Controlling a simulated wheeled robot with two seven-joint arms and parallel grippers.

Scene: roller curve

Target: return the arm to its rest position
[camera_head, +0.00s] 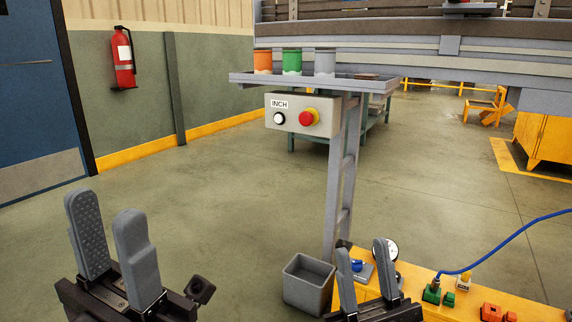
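My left gripper (106,206) is at the lower left of the head view, over the floor. Its two grey fingers point up and stand apart, with nothing between them. My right gripper (362,249) is at the bottom, right of the middle. Its fingers also stand apart with no thing held between them. It shows in front of the left end of the yellow bench (420,276), beside a grey bin (307,284). Most of both arms is out of view.
A control box (291,115) with a red knob hangs below a shelf (345,80) holding orange, green and grey cups. A grey post (342,170) supports the shelf. A blue hose (500,242) and small coloured parts lie on the yellow bench. The left floor is clear.

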